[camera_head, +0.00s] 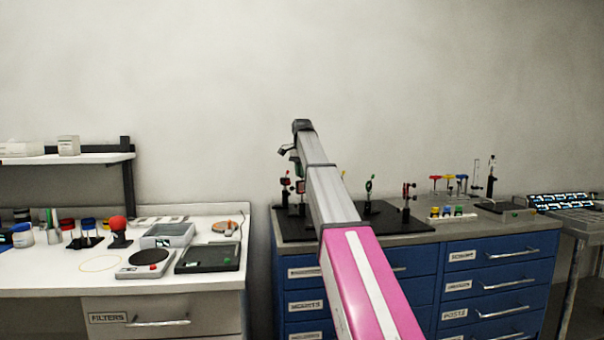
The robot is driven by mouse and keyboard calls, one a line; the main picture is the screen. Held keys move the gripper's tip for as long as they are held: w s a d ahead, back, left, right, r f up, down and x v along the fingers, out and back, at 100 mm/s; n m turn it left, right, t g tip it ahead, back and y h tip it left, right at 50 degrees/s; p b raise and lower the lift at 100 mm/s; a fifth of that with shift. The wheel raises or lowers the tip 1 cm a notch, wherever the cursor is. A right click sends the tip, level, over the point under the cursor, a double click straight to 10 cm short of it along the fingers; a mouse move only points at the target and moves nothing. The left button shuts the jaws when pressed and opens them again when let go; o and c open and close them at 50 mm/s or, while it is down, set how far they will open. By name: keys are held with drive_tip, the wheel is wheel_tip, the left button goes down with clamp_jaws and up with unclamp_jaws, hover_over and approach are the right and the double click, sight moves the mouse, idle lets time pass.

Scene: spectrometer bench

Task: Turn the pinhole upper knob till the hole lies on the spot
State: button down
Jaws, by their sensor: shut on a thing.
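My arm reaches from the lower right up over the black optics board (412,226), and its far end bends down behind its own grey link. My gripper's fingers are hidden behind that link, so what they touch does not show. Small mounts on posts stand on the board: one with red parts (285,186) left of the arm, a green ring-shaped one (369,186) and a red and black one (406,197) to its right. I cannot tell which is the pinhole mount. The upper knob, hole and spot cannot be made out.
The board lies on a grey bench top above blue drawers (500,270). At left, a white bench (60,282) holds a scale (143,264) and a dark tray (208,258).

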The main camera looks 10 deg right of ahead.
drive_tip(key=n, duration=0.4)
drive_tip(key=shift+n, duration=0.4)
drive_tip(key=shift+f, duration=0.1)
idle(0.3)
drive_tip(key=c, duration=1.1)
unclamp_jaws()
drive_tip(key=shift+o, duration=0.2)
